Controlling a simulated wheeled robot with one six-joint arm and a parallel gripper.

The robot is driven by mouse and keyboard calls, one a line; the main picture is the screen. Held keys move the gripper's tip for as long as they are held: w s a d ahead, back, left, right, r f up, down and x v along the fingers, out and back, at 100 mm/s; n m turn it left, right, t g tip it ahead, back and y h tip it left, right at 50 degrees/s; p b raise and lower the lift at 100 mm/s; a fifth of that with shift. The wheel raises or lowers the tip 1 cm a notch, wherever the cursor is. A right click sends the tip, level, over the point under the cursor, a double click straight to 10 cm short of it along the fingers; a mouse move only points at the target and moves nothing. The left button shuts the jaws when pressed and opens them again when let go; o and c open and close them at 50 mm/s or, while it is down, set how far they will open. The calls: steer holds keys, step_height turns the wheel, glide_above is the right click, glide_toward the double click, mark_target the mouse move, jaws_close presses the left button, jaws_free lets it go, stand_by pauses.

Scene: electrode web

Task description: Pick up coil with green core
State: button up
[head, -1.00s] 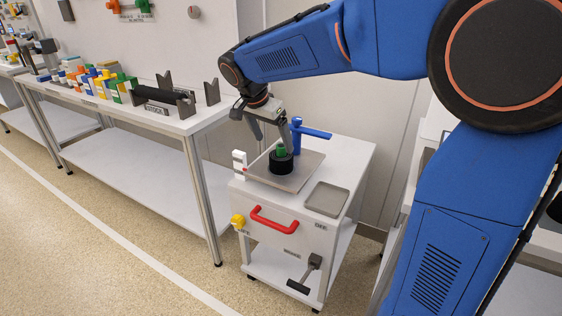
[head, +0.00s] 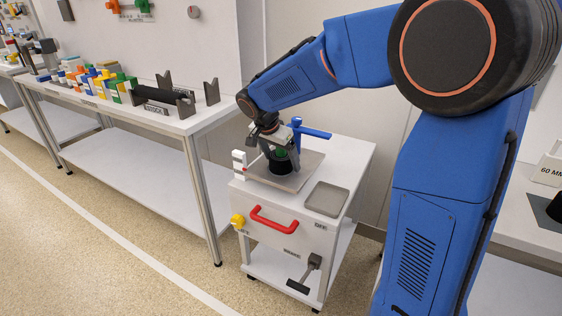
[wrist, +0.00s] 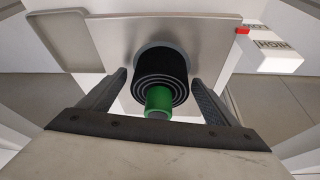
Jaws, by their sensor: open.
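The coil with green core is a black wound roll (head: 279,167) standing on the grey metal plate (head: 301,178) on top of the white cart. Its green core (wrist: 158,100) sticks out of the black windings (wrist: 160,74) toward the wrist camera. My gripper (head: 281,158) is over the coil, pointing down. In the wrist view my gripper (wrist: 160,92) is open, with one finger on each side of the coil. Gaps show between the fingers and the coil. In the head view the gripper partly hides the core.
A blue handle (head: 313,133) stands behind the coil, and a white block with red marking (head: 239,162) stands to its left. A shallow grey tray (head: 327,199) lies at the cart's right. A red handle (head: 272,219) is on the cart front. A workbench (head: 178,122) stands left.

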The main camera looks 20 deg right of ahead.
steer(key=c, duration=1.5)
steer(key=shift+r, duration=0.1)
steer(key=shift+c, duration=0.2)
